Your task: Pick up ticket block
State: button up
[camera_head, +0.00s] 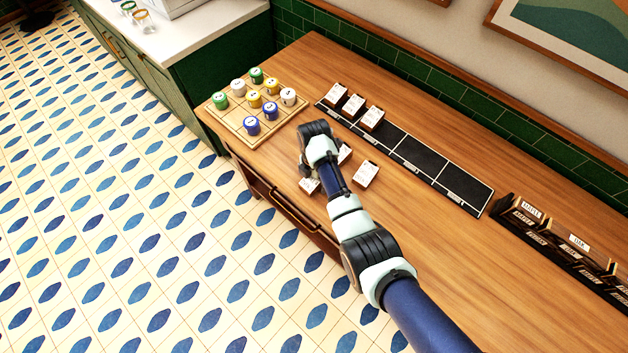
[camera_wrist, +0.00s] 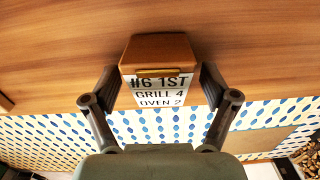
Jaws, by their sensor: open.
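In the wrist view a brown ticket block (camera_wrist: 158,52) with a white label reading "#6 1ST GRILL 4 OVEN 2" lies between the fingers of my gripper (camera_wrist: 160,86). The fingers are open, one at each side of the block; I cannot tell whether they touch it. In the head view my arm hides most of the gripper. Near it on the wooden counter are a partly hidden ticket block (camera_head: 309,186), another partly hidden block (camera_head: 345,152) and a clear one (camera_head: 366,173). I cannot tell which of these the wrist view shows.
A black strip (camera_head: 420,157) with marked sections lies along the back; three ticket blocks (camera_head: 353,105) stand at its left end. A wooden board (camera_head: 232,117) with several coloured pots is at the left. A dark rack (camera_head: 545,235) stands at the right. The counter's right front is clear.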

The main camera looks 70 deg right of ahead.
jog(key=c, duration=1.3)
notch_tip(320, 180, up, 20)
jog(key=p, duration=0.8)
jog(key=shift+r, duration=0.1)
